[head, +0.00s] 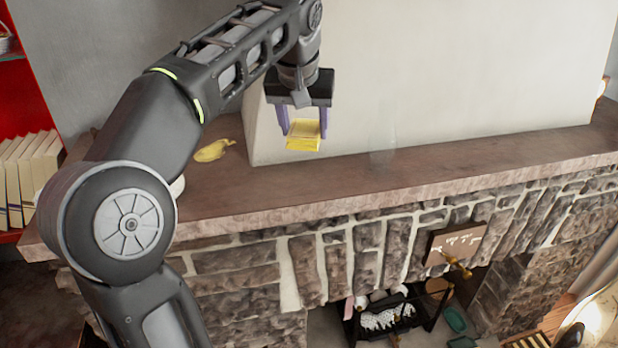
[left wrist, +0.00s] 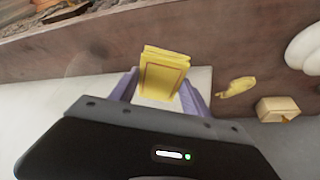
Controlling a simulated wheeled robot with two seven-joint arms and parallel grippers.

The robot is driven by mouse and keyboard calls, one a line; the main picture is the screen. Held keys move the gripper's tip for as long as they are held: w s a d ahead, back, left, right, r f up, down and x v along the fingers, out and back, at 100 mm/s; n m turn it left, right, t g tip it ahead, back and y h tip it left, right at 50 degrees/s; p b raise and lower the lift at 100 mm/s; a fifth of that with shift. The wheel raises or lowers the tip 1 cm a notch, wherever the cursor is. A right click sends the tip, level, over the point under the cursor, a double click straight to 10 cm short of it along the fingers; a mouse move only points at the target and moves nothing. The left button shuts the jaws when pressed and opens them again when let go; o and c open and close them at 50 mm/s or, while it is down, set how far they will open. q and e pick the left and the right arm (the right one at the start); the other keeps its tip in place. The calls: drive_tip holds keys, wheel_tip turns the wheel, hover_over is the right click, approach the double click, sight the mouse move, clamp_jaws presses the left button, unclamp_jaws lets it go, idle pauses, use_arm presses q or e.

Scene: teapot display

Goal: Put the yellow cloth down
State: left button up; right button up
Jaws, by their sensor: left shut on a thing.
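The yellow cloth (head: 304,137) is a folded, block-like bundle. My left gripper (head: 301,127) is shut on it, with a purple finger on either side. In the head view it is held in front of the white chimney wall, over the brown mantel shelf (head: 340,171). I cannot tell whether it touches the shelf. In the left wrist view the cloth (left wrist: 164,76) stands between the fingers of the left gripper (left wrist: 158,92), with the mantel (left wrist: 235,50) behind it. My right gripper is in neither view.
A yellow object (head: 213,151) lies on the mantel left of the cloth. The wrist view also shows a tan box (left wrist: 278,107) and a white rounded object (left wrist: 304,50). A faint transparent object (head: 383,150) stands right of the cloth. The mantel's right stretch is mostly clear.

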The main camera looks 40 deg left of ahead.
sight(305, 132)
use_arm(q)
drive_tip(key=f+b, duration=0.1)
drive_tip(key=f, duration=0.1)
drive_tip(key=f+b, duration=0.1)
drive_tip(key=shift+w+f+b, duration=0.2)
drive_tip(key=shift+w+b, duration=0.05)
drive_tip(key=shift+b, duration=0.1)
drive_tip(key=shift+f, duration=0.35)
drive_tip(key=shift+f+p, duration=0.3)
drive_tip(key=shift+f, duration=0.7)
drive_tip(key=shift+f, duration=0.1)
wheel_tip(305, 132, down, 4)
drive_tip(key=shift+r, duration=0.1)
drive_tip(key=shift+f, duration=0.2)
drive_tip(key=o, duration=1.5)
